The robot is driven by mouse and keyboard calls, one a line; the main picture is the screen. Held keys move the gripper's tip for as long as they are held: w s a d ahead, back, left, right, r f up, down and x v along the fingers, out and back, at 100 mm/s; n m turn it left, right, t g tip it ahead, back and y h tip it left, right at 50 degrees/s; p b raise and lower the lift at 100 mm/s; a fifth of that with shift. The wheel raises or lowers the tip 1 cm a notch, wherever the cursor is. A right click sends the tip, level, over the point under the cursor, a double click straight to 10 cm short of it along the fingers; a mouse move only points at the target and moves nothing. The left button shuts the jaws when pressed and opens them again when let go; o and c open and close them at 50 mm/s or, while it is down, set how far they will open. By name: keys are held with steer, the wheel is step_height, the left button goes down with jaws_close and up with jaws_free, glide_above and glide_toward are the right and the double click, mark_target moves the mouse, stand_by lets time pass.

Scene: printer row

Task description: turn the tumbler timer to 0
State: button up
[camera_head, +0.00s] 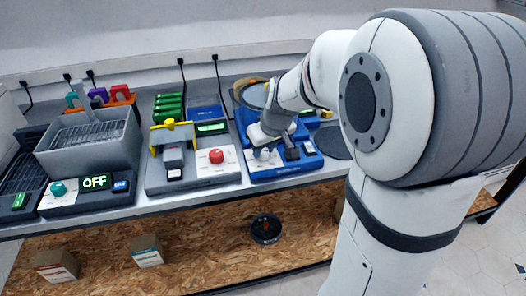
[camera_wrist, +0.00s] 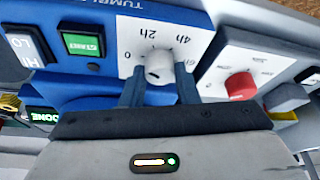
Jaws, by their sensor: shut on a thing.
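The tumbler (camera_wrist: 195,18) is a blue machine with a white dial plate; its front also shows in the head view (camera_head: 285,171). Its timer knob (camera_wrist: 159,67) is light grey, with the marks 0, 2h, 4h and a partly hidden 6h around it, upside down in the wrist view. The knob also shows in the head view (camera_head: 264,155). My gripper (camera_wrist: 160,75) is shut on the knob, one finger on each side. Which mark the knob points at is hard to tell.
A green START button (camera_wrist: 83,44) and a HI/LO switch (camera_wrist: 24,46) sit on the tumbler. The neighbouring grey machine has a red knob (camera_head: 216,156). Further left, a machine with a teal knob (camera_head: 58,188) shows OFF. A shelf (camera_head: 200,260) with boxes lies below.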

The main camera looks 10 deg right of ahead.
steer(key=n+b, duration=0.1)
steer(key=n+y+b, duration=0.1)
steer(key=n, duration=0.1)
steer(key=shift+d+f+g+b, duration=0.2)
steer(key=shift+g+b, duration=0.1)
steer(key=shift+b, duration=0.1)
steer(key=shift+r+n+y+b, duration=0.15)
steer(key=shift+n+y+b, duration=0.4)
steer(key=shift+n, duration=0.75)
steer(key=shift+g, duration=0.4)
steer(key=o, duration=1)
steer(key=shift+r, duration=0.1)
steer(key=v, duration=0.7)
steer(key=shift+s+r+p, duration=0.1)
steer(key=shift+r+p, duration=0.25)
steer(key=shift+p, duration=0.05)
